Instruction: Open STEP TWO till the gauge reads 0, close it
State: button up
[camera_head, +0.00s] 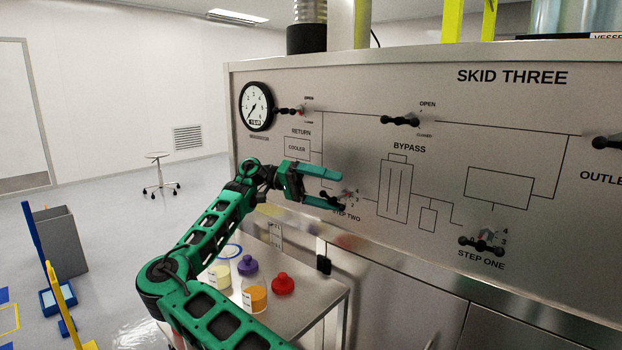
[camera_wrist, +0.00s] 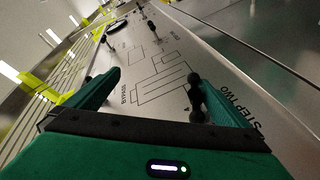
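The gauge (camera_head: 256,106) is a white dial in a black ring at the panel's upper left. Its needle seems to point to the lower left, but it is too small to read surely. The STEP TWO valve handle (camera_head: 331,199) is black and partly hidden by my gripper in the head view. My gripper (camera_head: 342,190) is open at it, with green fingers. In the wrist view the handle's black knobs (camera_wrist: 196,100) lie along the inner side of the right finger; I cannot tell whether they touch. The space beside the left finger looks empty.
The steel panel (camera_head: 420,85) also bears a return handle (camera_head: 290,110), a bypass handle (camera_head: 400,120), the STEP ONE handle (camera_head: 481,245) and an outlet handle (camera_head: 606,142). A steel table (camera_head: 310,298) below holds jars and a red knobbed piece (camera_head: 282,285).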

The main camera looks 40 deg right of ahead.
jog(key=shift+m, duration=0.4)
jog(key=a+r, duration=0.5)
jog(key=a, duration=0.1)
jog(key=shift+r, duration=0.4)
jog(key=c, duration=0.5)
jog(key=shift+s+a+r, duration=0.65)
jog(key=shift+a, duration=0.05)
jog(key=c, duration=0.8)
jog(key=shift+w+f, duration=0.3)
jog(key=shift+w, duration=0.15)
jog(key=shift+d, duration=0.1)
